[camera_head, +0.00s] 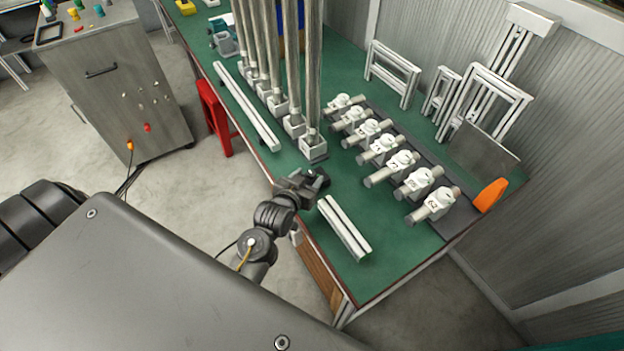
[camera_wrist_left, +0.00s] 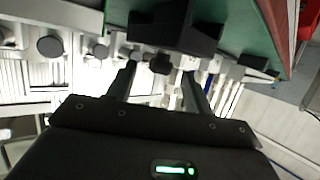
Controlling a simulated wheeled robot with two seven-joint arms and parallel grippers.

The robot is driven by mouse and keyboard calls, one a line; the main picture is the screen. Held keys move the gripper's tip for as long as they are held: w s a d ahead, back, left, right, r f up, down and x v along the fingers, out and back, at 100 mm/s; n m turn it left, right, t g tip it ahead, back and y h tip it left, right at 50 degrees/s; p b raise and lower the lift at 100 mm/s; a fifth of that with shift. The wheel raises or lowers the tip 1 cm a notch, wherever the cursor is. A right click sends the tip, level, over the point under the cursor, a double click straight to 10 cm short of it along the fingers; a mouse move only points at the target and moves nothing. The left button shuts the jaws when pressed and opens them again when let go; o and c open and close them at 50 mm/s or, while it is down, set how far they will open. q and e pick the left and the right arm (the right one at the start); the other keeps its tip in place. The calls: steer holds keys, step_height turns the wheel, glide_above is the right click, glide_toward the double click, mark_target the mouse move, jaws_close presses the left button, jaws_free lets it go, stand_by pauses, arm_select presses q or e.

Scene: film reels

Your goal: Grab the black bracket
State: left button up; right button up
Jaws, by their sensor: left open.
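A black bracket (camera_wrist_left: 172,30), a dark blocky piece with a round knob, shows in the left wrist view just beyond my fingertips. My left gripper (camera_wrist_left: 158,78) is open, with its two fingers apart and nothing clearly held between them. In the head view my left gripper (camera_head: 308,182) is over the near edge of the green table, beside the foot of the nearest post. A dark piece at its tip blends with the gripper there, so I cannot tell whether they touch. My right gripper is not in view.
The green table (camera_head: 400,240) carries a row of tall posts in white feet (camera_head: 313,148), two white bars (camera_head: 343,228) near the gripper, and several numbered white clamps (camera_head: 400,162). An orange piece (camera_head: 490,195) stands at the right edge. Bare table lies right of the white bars.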

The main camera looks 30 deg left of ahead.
mark_target(311, 173)
arm_select(q)
steer(key=shift+x, duration=1.6)
steer(key=shift+s, duration=0.1)
steer(key=shift+c, duration=0.3)
jaws_close()
steer(key=shift+r, duration=0.1)
steer(key=shift+r, duration=0.55)
steer(key=s+r+b, duration=0.1)
steer(key=s+r, duration=1)
steer(key=s, duration=0.3)
steer(key=shift+a+r, duration=0.35)
steer(key=shift+r, duration=0.05)
